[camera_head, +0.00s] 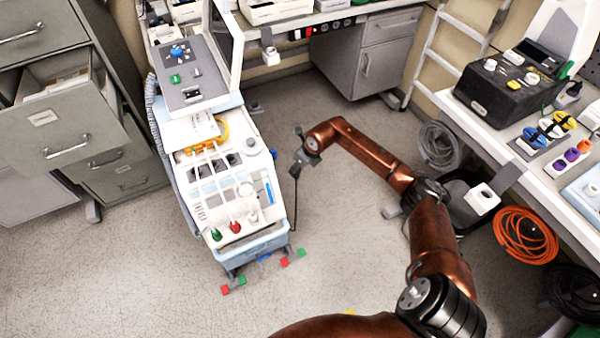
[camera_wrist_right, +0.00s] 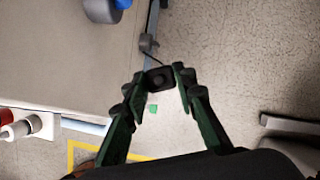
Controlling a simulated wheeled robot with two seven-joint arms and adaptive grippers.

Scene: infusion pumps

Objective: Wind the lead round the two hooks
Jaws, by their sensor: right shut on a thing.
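The lead (camera_head: 294,205) hangs as a dark cord down the right side of the white and pale blue machine (camera_head: 262,241) in the head view, with a black plug (camera_head: 294,171) at its upper end. My right gripper (camera_head: 299,159) is beside the machine's right side. In the right wrist view, its green fingers (camera_wrist_right: 160,77) are shut on the black plug (camera_wrist_right: 161,79), and a thin dark cord runs from it towards a small grey fitting (camera_wrist_right: 148,43). I cannot tell whether that fitting is a hook. The two hooks are not clearly visible. My left gripper is out of view.
Grey filing cabinets (camera_head: 52,125) stand at the left. A bench (camera_head: 505,140) runs along the right, with a grey coiled cable (camera_head: 438,146) and an orange one (camera_head: 525,236) hanging there. The floor (camera_head: 345,240) right of the machine is mostly clear.

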